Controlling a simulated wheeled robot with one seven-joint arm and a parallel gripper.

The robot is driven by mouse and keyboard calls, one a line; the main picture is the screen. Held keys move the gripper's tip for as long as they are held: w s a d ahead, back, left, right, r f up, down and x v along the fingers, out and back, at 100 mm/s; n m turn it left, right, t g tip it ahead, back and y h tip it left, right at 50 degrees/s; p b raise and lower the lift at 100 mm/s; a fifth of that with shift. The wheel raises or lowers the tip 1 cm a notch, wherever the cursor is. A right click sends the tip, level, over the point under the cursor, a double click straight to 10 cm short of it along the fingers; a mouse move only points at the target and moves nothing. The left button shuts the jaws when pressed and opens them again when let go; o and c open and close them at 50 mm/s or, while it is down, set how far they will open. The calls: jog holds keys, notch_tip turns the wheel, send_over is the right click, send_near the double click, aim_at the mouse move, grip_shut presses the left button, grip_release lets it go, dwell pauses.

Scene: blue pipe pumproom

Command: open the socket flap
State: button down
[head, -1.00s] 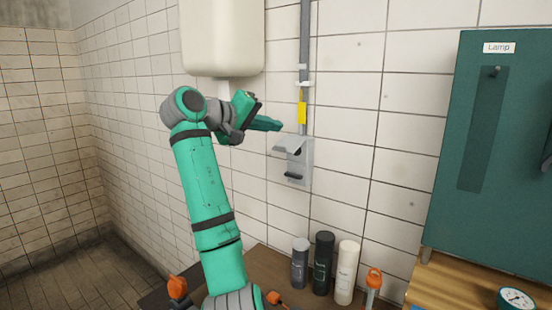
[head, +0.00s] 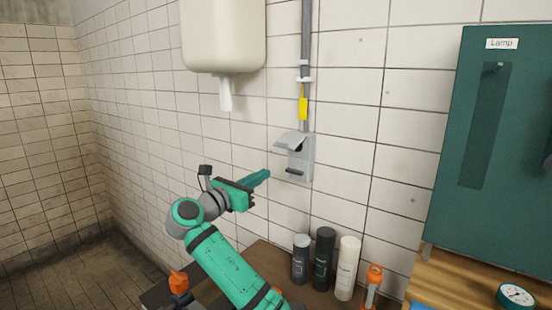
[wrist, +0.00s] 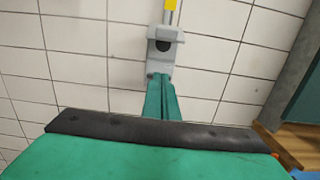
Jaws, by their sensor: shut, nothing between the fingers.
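The grey wall socket (head: 305,163) hangs on the tiled wall below a conduit. Its flap (head: 290,140) is hinged at the top and stands raised, sticking out from the wall. The dark socket opening shows beneath it, with a dark bar (head: 294,171) lower down. In the wrist view the socket (wrist: 163,70) is straight ahead, above the fingertips. My gripper (head: 268,173) is shut and empty, just left of and below the flap, pointing at the lower part of the socket. Its fingers (wrist: 160,84) overlap the socket's lower edge in the wrist view; I cannot tell whether they touch it.
A white dispenser (head: 223,40) hangs above left. Several bottles (head: 324,260) stand on the brown table below, beside an orange-topped item (head: 373,283). A teal cabinet (head: 480,150) labelled Lamp is at right. The wall left of the socket is clear.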

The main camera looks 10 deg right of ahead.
aim_at(289, 138)
jog(key=f+x, duration=0.1)
jog(key=x, duration=0.9)
jog(key=shift+s+a+r, duration=0.15)
jog(key=shift+a+r, duration=0.05)
jog(key=shift+r, duration=0.6)
jog(key=shift+s+a+r, duration=0.2)
jog(key=shift+r, duration=0.55)
jog(key=shift+s+a+r, duration=0.15)
jog(key=shift+a+r, duration=0.05)
jog(key=shift+r, duration=0.6)
jog(key=shift+d, duration=0.2)
